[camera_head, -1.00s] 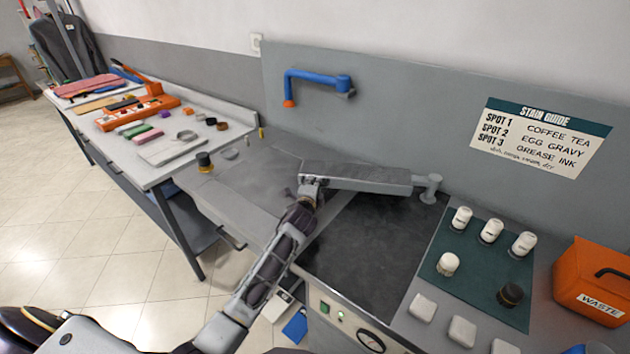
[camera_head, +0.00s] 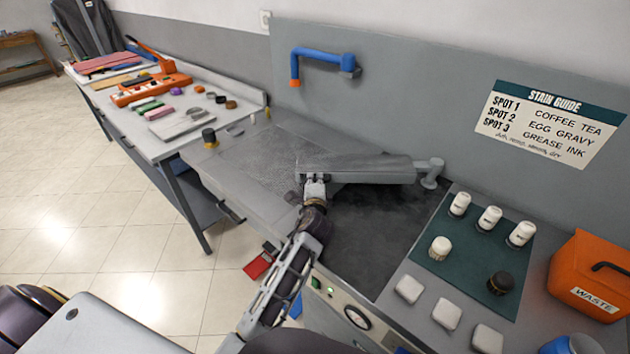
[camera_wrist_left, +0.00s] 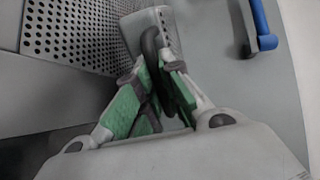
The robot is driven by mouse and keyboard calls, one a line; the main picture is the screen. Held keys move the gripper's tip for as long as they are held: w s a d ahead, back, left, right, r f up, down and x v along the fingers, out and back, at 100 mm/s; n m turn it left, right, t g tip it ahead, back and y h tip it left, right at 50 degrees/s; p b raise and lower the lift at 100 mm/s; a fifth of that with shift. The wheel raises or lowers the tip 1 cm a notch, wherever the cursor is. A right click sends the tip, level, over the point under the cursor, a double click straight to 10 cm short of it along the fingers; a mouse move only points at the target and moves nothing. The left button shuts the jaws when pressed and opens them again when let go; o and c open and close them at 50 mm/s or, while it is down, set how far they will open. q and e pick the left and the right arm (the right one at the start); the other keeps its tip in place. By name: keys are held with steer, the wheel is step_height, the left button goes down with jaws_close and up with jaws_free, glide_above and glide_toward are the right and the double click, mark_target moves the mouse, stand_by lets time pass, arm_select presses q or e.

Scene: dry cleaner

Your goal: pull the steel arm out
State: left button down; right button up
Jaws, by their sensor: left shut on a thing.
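The steel arm (camera_head: 365,168) is a long grey bar lying across the back of the work surface. Its right end meets a short round post (camera_head: 430,172); its left end reaches the edge of the perforated plate (camera_head: 258,160). My left gripper (camera_head: 315,183) is at the bar's left end. In the left wrist view, its green-padded fingers (camera_wrist_left: 153,98) are shut around a dark looped handle (camera_wrist_left: 150,45) at the end of the steel arm, which also shows there (camera_wrist_left: 168,28). The fingers partly hide the handle. My right gripper is not in view.
A dark pad (camera_head: 370,235) lies below the bar. Right of it are a green mat (camera_head: 462,262) with several bottles, white blocks and an orange waste box (camera_head: 590,275). A blue pipe (camera_head: 320,52) is on the back panel. A cluttered side table (camera_head: 150,140) stands left.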

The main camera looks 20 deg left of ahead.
arm_select(q)
steer(key=shift+s+d+f, duration=0.15)
steer(key=shift+d+f, duration=0.05)
steer(key=shift+f, duration=0.15)
steer(key=c, duration=1.9)
jaws_free()
steer(key=shift+o, duration=1.1)
steer(key=shift+s, duration=0.15)
steer(key=shift+o, duration=0.7)
steer(key=shift+s+d+r, duration=0.1)
steer(key=shift+s+r, duration=0.1)
steer(key=shift+r, duration=0.1)
steer(key=shift+w, duration=0.2)
steer(key=shift+s, duration=0.1)
steer(key=v, duration=1.2)
